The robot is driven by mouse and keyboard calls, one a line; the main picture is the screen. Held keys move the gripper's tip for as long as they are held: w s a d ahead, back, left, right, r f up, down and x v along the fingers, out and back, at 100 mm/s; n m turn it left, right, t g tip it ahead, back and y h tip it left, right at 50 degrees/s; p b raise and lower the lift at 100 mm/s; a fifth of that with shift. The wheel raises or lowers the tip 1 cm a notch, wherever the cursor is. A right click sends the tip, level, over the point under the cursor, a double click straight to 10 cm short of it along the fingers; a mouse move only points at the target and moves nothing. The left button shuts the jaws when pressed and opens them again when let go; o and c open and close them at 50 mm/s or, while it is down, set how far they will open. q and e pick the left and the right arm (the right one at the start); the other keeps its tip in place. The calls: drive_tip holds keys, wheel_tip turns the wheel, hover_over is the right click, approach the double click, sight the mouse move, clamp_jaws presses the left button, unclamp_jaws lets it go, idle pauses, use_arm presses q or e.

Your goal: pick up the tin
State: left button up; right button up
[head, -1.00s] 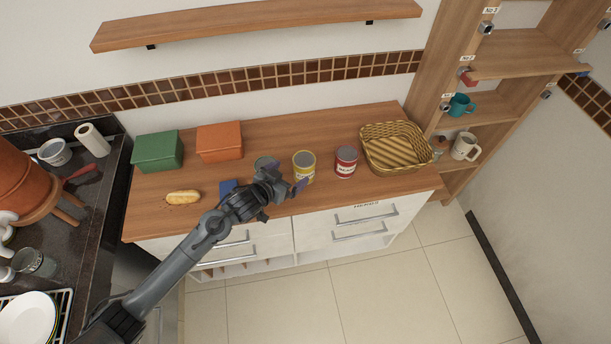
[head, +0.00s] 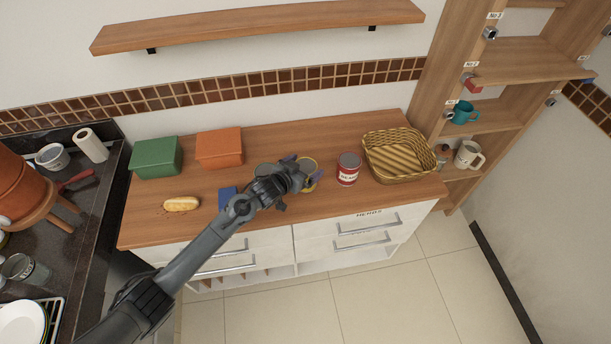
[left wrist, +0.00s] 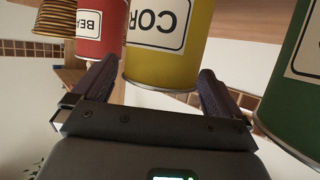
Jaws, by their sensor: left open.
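A yellow tin (head: 309,163) with a label reading "COR" stands on the wooden counter, partly hidden behind my left gripper (head: 303,172). In the left wrist view the yellow tin (left wrist: 168,48) appears between the two open fingers of my left gripper (left wrist: 156,78), with a gap showing on the right. A red tin (head: 348,170) stands to its right, and a green tin (left wrist: 300,85) is close on the other side. The green tin (head: 265,168) is mostly hidden by my gripper in the head view. My right gripper is out of view.
A wicker basket (head: 398,156) stands right of the red tin. Green (head: 156,157) and orange (head: 219,148) boxes stand at the back left. A bread roll (head: 181,204) and a blue item (head: 228,197) lie in front. A wall shelf (head: 260,25) hangs above.

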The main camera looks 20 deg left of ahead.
use_arm(q)
drive_tip(key=shift+x, duration=1.4)
drive_tip(key=shift+c, duration=0.5)
drive_tip(key=c, duration=0.9)
drive_tip(key=shift+r, duration=0.1)
drive_tip(key=shift+c, duration=1.2)
drive_tip(key=shift+r, duration=0.15)
